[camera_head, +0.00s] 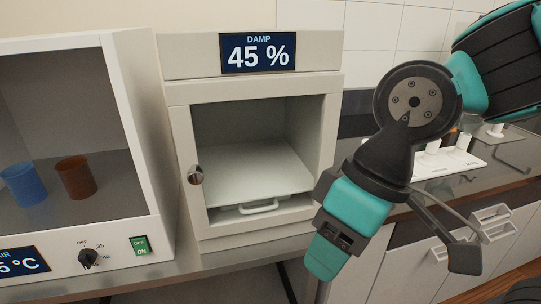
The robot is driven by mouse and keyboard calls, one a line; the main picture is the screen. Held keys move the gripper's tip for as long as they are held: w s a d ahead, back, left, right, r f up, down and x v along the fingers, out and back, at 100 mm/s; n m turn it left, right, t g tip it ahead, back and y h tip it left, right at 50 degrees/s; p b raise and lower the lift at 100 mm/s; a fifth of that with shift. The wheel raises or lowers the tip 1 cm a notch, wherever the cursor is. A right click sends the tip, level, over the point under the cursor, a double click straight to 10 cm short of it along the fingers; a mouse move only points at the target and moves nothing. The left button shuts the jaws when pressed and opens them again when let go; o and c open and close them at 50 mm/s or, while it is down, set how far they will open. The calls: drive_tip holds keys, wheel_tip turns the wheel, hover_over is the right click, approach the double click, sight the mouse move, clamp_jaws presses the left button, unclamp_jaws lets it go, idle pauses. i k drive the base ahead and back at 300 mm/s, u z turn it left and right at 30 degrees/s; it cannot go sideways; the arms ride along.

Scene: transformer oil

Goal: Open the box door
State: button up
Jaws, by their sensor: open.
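The box (254,58) is a pale cabinet with a "DAMP 45 %" display on top, in the middle of the head view. Its door (181,140) has a pale frame around a large window and looks shut. My gripper (352,215) is right of the box, in front of the counter and apart from the knob. It is open; its fingertips are hard to make out. Nothing shows held in it.
On the left stands another cabinet (128,110), with a blue cup (23,184) and a brown cup (76,177) visible inside, and a dial (88,258) and green switch (140,245) below. A white rack (448,164) stands on the right counter above drawers.

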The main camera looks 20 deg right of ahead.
sight(179, 96)
drive_tip(key=z, duration=0.25)
drive_tip(key=k, duration=1.5)
drive_tip(key=u, duration=1.25)
drive_tip(key=i, duration=1.05)
